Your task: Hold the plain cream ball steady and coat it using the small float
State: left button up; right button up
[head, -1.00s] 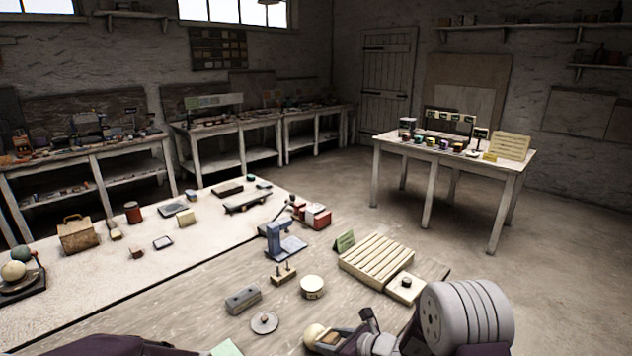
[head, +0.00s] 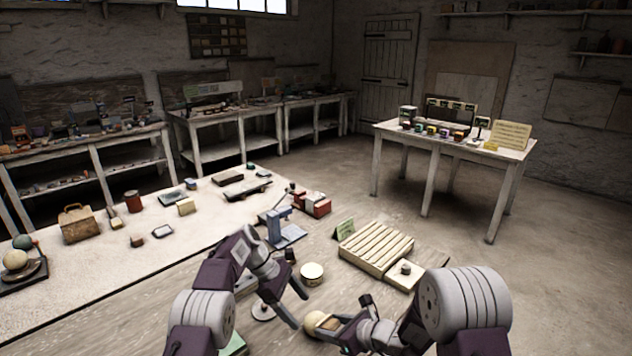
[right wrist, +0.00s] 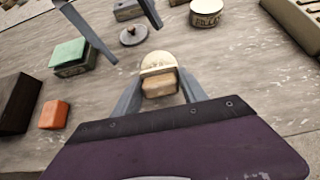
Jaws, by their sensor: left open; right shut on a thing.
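A plain cream ball (head: 314,322) is at the near part of the table; it also shows as a pale dome in the right wrist view (right wrist: 157,61). My right gripper (head: 333,327) is shut on a small brown wooden block, which looks like the small float (right wrist: 159,84). The block lies against or just in front of the ball; I cannot tell whether they touch. My left gripper (head: 300,312) is open and empty, its fingers just left of the ball. What supports the ball is hidden.
A round disc with a knob (right wrist: 133,35) lies beyond the ball, beside a cream tin (head: 312,273). A slatted rack (head: 376,248) stands at the right. A green-topped block (right wrist: 69,54), orange block (right wrist: 54,114) and dark box (right wrist: 19,102) are at the left.

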aim_at(309, 315)
pick_arm(q)
jog(key=shift+w+d+f+n, duration=0.1)
jog(key=shift+d+n, duration=0.3)
jog(key=shift+d, duration=0.1)
jog(key=shift+x, duration=3)
jog(key=shift+c, duration=0.4)
jog(key=c, duration=1)
